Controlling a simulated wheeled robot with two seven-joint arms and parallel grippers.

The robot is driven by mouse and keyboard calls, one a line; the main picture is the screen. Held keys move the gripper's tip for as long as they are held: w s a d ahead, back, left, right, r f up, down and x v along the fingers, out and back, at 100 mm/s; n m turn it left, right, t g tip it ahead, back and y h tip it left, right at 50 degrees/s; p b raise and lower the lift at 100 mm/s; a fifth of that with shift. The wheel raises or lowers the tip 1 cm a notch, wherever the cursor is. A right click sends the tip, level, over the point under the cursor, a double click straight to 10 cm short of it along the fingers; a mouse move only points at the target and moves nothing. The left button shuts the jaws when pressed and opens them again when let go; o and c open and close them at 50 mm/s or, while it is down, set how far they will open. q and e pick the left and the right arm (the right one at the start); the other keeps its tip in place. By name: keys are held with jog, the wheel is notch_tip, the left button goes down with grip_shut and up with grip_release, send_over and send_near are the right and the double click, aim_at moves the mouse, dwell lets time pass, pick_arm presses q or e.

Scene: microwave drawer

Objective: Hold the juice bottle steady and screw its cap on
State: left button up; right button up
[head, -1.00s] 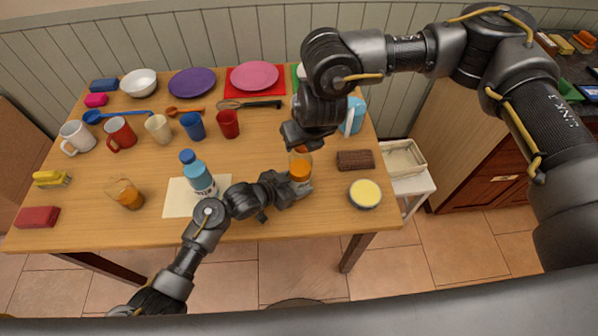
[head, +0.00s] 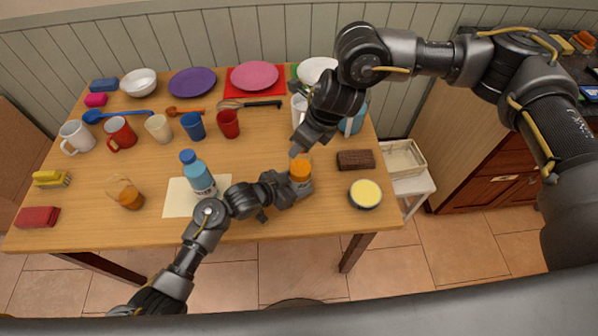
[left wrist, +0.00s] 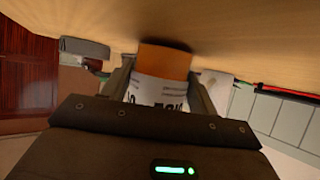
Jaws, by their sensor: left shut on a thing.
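I cannot tell how tightly the cap sits. My left gripper (head: 291,190) is shut around the bottle's side. In the left wrist view the bottle's white label (left wrist: 158,92) is between the fingers, with its orange part (left wrist: 164,60) beyond, by the tabletop. My right gripper (head: 297,150) is just above and behind the cap, apparently clear of it. Its finger opening is too small to judge.
A blue bottle (head: 197,177) stands on a pale mat (head: 178,203) to the left. A brown block (head: 355,160) and a yellow-topped bowl (head: 365,194) lie right of the juice bottle. Cups (head: 228,124) and plates (head: 192,82) fill the back.

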jog(key=n+g, duration=0.1)
jog(key=n, duration=0.2)
jog(key=n+g+y, duration=0.1)
jog(key=n, duration=0.2)
jog(key=shift+n+g, duration=0.4)
jog(key=shift+n, duration=0.3)
jog(key=n+g, duration=0.1)
jog(key=n, duration=0.3)
jog(key=shift+n+g, duration=0.3)
jog(key=shift+g, duration=0.1)
jog(key=c, duration=0.9)
jog(key=m+t, duration=0.1)
jog(key=m, duration=0.3)
jog(key=shift+s+t, duration=0.15)
jog(key=shift+t, duration=0.25)
jog(key=shift+c, duration=0.5)
jog(key=m+t, duration=0.1)
jog(key=m, duration=0.4)
jog(key=shift+t+h, duration=0.3)
jog(key=shift+t, duration=0.1)
jog(key=m+t+h, duration=0.1)
jog(key=m, duration=0.4)
jog(key=shift+f, duration=0.1)
